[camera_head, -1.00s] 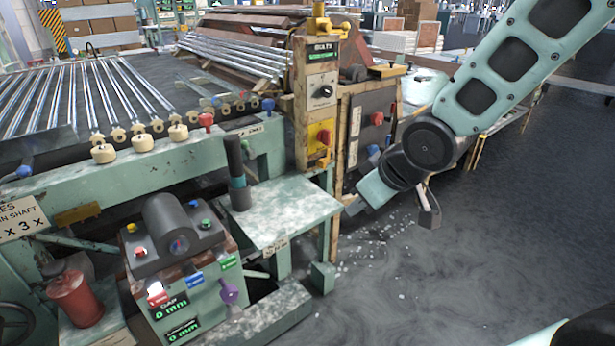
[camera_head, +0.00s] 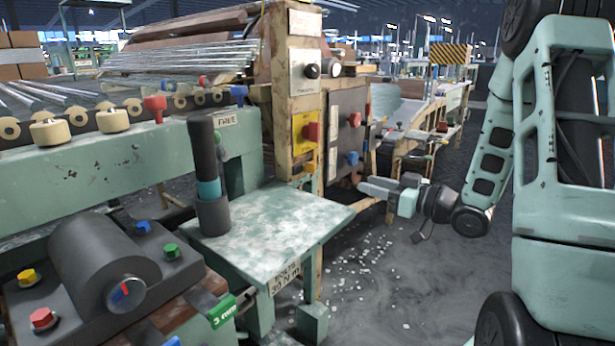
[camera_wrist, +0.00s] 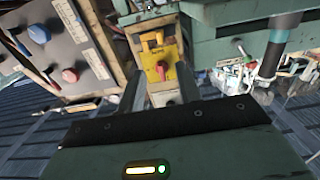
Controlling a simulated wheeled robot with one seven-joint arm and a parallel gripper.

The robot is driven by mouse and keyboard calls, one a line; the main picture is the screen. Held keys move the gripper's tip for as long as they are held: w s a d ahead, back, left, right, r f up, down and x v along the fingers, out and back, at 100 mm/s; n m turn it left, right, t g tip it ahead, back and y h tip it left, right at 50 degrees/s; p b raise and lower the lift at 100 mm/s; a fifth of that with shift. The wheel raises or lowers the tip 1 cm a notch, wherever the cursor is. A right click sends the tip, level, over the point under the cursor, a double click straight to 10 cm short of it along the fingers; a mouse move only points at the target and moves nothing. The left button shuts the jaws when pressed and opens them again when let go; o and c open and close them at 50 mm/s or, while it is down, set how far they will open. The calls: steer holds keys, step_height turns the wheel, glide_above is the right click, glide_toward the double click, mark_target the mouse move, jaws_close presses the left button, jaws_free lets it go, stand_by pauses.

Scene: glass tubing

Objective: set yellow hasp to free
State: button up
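The yellow hasp (camera_head: 308,160) appears as a small yellow fitting below the red knob (camera_head: 312,131) on the yellow plate (camera_head: 298,125) of the machine's tan post. In the wrist view, which looks turned over, a yellow fitting (camera_wrist: 151,39) shows above the red knob (camera_wrist: 162,70). Whether the hasp is latched or free is too small to tell. My gripper (camera_head: 372,188) is to the right of the post and lower than the hasp, apart from it. In the wrist view its two dark fingers stand apart with nothing between them, the yellow plate beyond.
A dark panel (camera_head: 348,120) with red and blue knobs is right of the post. A green table (camera_head: 285,225) with a dark upright handle (camera_head: 206,165) stands in front. Open floor (camera_head: 400,285) lies at right.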

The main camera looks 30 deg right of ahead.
mark_target(315, 168)
steer(key=b+x, duration=0.3)
steer(key=x, duration=1.3)
steer(key=shift+w, duration=0.3)
steer(key=shift+a, duration=0.15)
jaws_close()
